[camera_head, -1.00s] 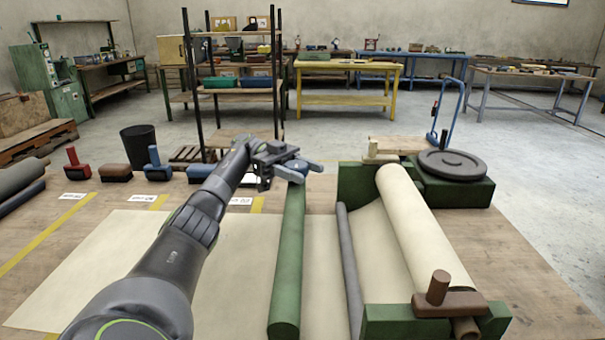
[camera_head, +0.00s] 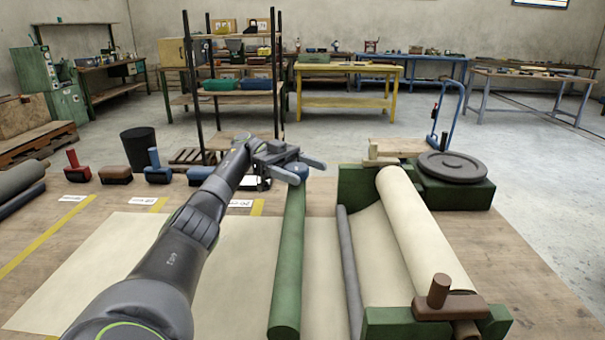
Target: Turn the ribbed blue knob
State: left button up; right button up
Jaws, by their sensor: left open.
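The blue knob (camera_head: 300,169) sits at the far end of the long green roller (camera_head: 288,250). It is small in the head view and partly hidden by my fingers, so its ribs cannot be made out. My left gripper (camera_head: 301,169) reaches in from the left to this far end. Its fingers are open, one on the near side of the knob and one on the far side. I cannot tell whether either finger touches it. My right gripper is not in view.
A cream sheet (camera_head: 100,260) lies under the roller. To the right are a large cream roll (camera_head: 420,225) in a green stand, a brown crank (camera_head: 440,295) and a dark round disc (camera_head: 452,166). Several small handled blocks stand at the left, by a black bin (camera_head: 140,147).

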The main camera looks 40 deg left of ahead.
aim_at(303, 169)
pick_arm(q)
notch_tip(303, 169, up, 9)
jog(key=shift+f+p, duration=0.15)
jog(key=shift+p, duration=0.3)
jog(key=shift+r, duration=0.25)
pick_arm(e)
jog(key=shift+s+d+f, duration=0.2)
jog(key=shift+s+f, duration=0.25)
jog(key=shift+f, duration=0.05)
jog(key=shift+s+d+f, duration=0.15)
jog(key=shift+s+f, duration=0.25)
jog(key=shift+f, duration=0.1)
